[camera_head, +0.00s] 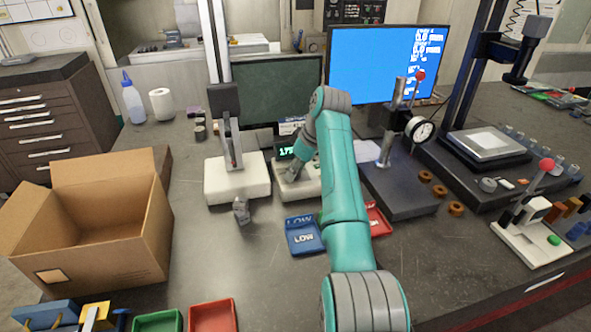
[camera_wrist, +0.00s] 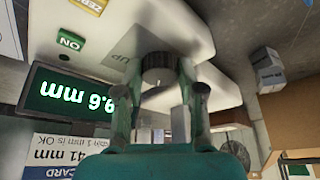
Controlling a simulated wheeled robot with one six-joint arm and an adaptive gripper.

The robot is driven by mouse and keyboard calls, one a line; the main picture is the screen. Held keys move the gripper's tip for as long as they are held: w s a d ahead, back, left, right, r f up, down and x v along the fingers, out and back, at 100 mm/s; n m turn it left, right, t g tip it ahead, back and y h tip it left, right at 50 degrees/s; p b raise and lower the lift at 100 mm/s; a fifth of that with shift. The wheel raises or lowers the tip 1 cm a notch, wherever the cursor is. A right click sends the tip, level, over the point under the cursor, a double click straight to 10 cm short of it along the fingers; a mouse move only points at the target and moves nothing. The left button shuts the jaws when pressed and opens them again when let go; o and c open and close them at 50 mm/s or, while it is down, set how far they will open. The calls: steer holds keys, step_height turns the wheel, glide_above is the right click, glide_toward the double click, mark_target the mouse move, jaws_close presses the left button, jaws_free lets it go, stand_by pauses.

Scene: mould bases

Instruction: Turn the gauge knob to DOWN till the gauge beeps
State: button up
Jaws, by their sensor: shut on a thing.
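The gauge (camera_head: 310,187) is a pale, white-based device on the table, with a dark display (camera_head: 287,151) showing green digits. The dark round knob (camera_wrist: 158,66) sits between my fingers, beside a grey patch marked UP. My gripper (camera_wrist: 160,80) is shut on the knob. In the head view my gripper (camera_head: 293,170) is at the gauge, partly hidden by my arm. No DOWN mark is visible.
A white-based stand (camera_head: 238,185) stands left of the gauge, with a small grey block (camera_head: 241,211) before it. A blue LOW tray (camera_head: 303,237) and a red tray (camera_head: 378,222) lie in front. A dial-gauge stand (camera_head: 400,190) is right. An open cardboard box (camera_head: 120,240) stands left.

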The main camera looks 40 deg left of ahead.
steer(key=shift+n, duration=0.6)
steer(key=o, duration=1.1)
steer(key=shift+o, duration=0.2)
steer(key=v, duration=1.2)
steer(key=shift+w, duration=0.25)
